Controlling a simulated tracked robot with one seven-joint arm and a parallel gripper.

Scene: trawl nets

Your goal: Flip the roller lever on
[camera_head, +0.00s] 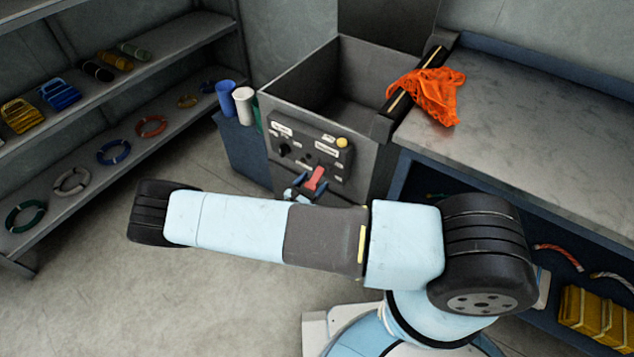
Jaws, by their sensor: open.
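The red lever (315,180) sits low on the dark control panel (332,150) at the front of a grey open-topped machine (361,68). It slants up and to the right. My gripper (303,188) is right at the lever's lower part, with its fingers open. My own arm hides most of the gripper, and I cannot tell whether a finger touches the lever. The panel also carries a black knob (284,149), a yellow button (342,142) and small white labels too small to read.
An orange net (432,95) hangs over the black roller (416,80) and onto the grey worktop (540,110) at right. Blue (226,98) and white (243,105) spools stand left of the machine. Shelves with coloured rings (113,152) line the left. The floor (90,290) at left is clear.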

